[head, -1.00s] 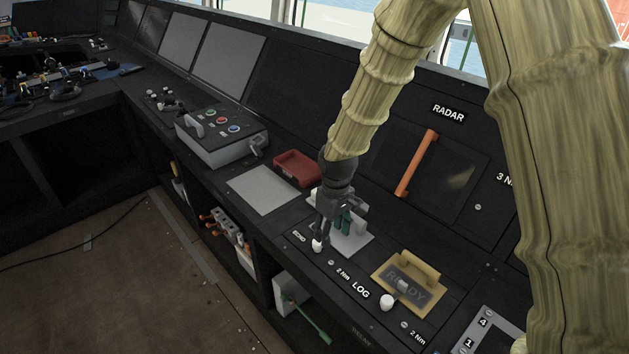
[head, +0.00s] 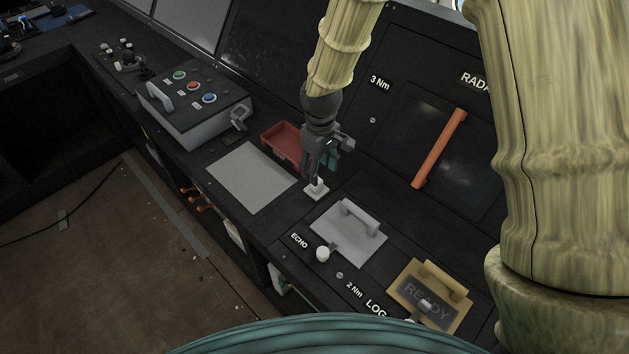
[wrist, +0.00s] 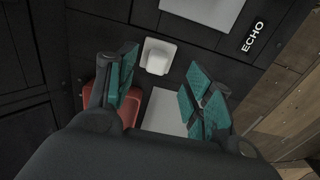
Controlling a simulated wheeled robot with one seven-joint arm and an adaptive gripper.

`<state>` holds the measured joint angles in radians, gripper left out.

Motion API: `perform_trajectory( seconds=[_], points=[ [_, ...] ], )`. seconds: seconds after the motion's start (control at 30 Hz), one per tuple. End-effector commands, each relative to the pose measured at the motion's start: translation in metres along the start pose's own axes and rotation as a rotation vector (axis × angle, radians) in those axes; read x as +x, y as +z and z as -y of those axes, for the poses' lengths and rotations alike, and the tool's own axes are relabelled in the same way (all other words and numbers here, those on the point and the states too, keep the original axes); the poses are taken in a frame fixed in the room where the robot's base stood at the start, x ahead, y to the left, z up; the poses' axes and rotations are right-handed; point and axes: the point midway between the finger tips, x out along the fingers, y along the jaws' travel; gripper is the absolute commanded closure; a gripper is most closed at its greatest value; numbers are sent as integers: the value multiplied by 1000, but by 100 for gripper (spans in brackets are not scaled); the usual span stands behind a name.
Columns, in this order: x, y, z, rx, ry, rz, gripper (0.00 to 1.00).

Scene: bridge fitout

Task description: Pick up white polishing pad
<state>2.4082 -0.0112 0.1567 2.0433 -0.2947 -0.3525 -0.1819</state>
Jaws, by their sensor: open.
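A small white block with a square base and a raised grip, which looks like the white polishing pad (head: 316,190), sits on the dark console between the red tray and a grey plate with a handle. My gripper (head: 313,172) is open just above it, pointing down, and its fingers partly overlap the pad in the head view. In the wrist view the pad (wrist: 158,57) shows whole, between and slightly beyond the open teal-padded fingertips (wrist: 162,66). The fingers appear empty; whether either touches the pad cannot be told.
A red tray (head: 281,139) and a pale flat sheet (head: 251,177) lie left of my gripper. The grey handled plate (head: 337,246), a white ECHO knob (head: 322,254) and a gold READY plate (head: 405,287) are to the right. An orange bar (head: 440,148) stands out from the radar panel.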

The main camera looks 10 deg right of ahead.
Motion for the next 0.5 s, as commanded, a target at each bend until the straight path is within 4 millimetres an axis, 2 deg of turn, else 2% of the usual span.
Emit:
perform_trajectory(
  seconds=[0.1, 0.27, 0.5],
  points=[
    [16, -9, -4, -2, -6, 10, 48],
    [30, -23, -12, -4, -15, 23, 48],
    [46, -26, -12, -5, -17, 26, 48]
  ],
)
